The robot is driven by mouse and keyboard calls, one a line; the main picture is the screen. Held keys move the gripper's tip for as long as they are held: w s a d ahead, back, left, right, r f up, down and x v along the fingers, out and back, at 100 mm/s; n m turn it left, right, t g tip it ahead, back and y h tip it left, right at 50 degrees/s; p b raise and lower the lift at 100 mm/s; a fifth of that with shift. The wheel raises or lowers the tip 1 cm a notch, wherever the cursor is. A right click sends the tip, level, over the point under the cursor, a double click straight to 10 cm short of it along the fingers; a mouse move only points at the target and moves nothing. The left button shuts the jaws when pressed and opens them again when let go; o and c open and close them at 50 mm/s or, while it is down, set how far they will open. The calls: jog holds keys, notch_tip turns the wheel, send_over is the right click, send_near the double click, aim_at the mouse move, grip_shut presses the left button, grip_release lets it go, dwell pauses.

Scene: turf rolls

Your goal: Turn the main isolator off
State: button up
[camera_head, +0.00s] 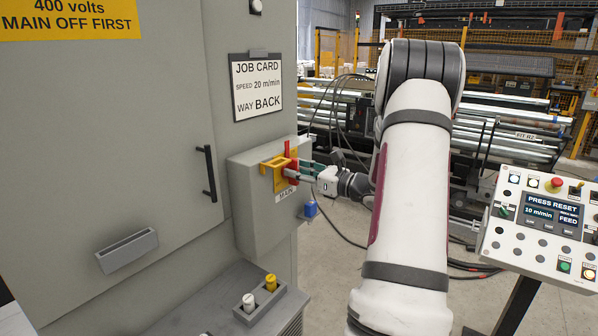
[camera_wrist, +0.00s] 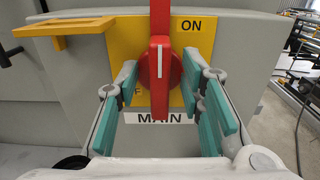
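The main isolator has a red handle (camera_head: 291,150) on a yellow plate on a grey box above a MAIN label (camera_head: 286,194). In the wrist view the handle (camera_wrist: 160,75) stands upright with a white line along it. ON shows at the plate's upper right; at the lower left only part of a word shows, the rest hidden by a finger. My gripper (camera_wrist: 160,88) is open, its teal-padded fingers on either side of the handle's lower half, with gaps visible. In the head view my gripper (camera_head: 300,171) is at the handle from the right.
A yellow bracket (camera_wrist: 62,32) sticks out left of the handle. The grey cabinet (camera_head: 110,150) has a black door handle (camera_head: 208,173). A blue padlock-like item (camera_head: 310,208) is right of the box. A tray with a white and a yellow peg (camera_head: 271,282) is below. A control panel (camera_head: 540,228) stands right.

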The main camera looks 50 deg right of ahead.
grip_shut()
jog(key=shift+n+b, duration=0.3)
jog(key=n+b, duration=0.2)
jog(key=b, duration=0.1)
jog(key=n+b, duration=0.2)
jog(key=shift+w+a+f, duration=0.15)
jog(key=shift+a+f, duration=0.05)
jog(key=shift+f, duration=0.05)
jog(key=n+b, duration=0.2)
jog(key=b, duration=0.1)
jog(key=n+b, duration=0.2)
jog(key=b, duration=0.2)
jog(key=shift+a+f+n, duration=0.15)
jog(key=shift+n, duration=0.25)
jog(key=n+b, duration=0.8)
jog(key=b, duration=0.6)
jog(key=shift+a+f+n, duration=0.1)
jog(key=shift+f+n, duration=0.05)
jog(key=shift+n, duration=0.15)
jog(key=shift+s, duration=0.2)
